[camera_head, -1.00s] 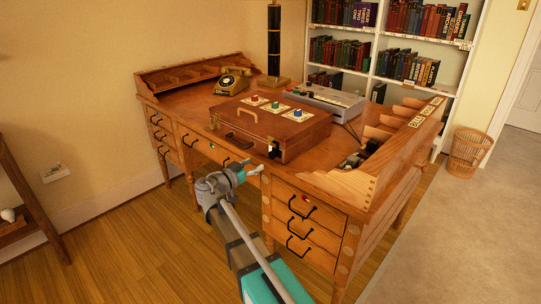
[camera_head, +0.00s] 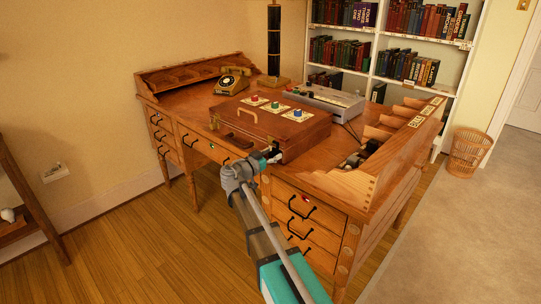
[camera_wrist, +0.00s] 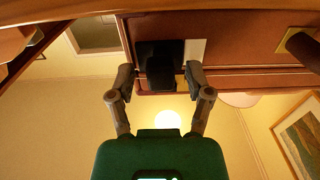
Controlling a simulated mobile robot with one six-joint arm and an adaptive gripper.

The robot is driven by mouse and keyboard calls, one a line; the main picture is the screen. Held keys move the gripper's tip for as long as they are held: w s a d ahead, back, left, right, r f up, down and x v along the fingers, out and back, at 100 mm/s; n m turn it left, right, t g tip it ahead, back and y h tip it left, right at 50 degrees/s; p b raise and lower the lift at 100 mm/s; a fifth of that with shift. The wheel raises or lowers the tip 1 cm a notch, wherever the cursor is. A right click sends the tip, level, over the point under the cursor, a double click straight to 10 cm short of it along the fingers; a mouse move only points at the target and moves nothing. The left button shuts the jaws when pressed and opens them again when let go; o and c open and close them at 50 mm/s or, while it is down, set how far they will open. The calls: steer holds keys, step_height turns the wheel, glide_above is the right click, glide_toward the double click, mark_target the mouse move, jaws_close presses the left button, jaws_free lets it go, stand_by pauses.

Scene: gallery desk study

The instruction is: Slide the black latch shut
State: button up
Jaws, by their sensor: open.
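The black latch (camera_wrist: 161,62) shows in the wrist view on the front of a reddish-brown case (camera_wrist: 230,25), beside a pale plate (camera_wrist: 196,50). My gripper (camera_wrist: 161,80) is open, with one finger on each side of the latch's lower part; I cannot tell whether they touch it. In the head view, my gripper (camera_head: 272,156) is at the right end of the front of the case (camera_head: 250,130) on the desk. There it hides most of the latch.
The case carries red, green and blue buttons on top. A telephone (camera_head: 232,80), a grey device (camera_head: 322,98) and a pigeonhole rack (camera_head: 395,135) stand around the case on the desk (camera_head: 200,105).

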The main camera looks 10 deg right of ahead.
jaws_close()
steer(key=shift+w, duration=0.1)
steer(key=shift+w+a, duration=0.8)
steer(key=shift+w, duration=0.2)
jaws_free()
steer(key=shift+s, duration=0.1)
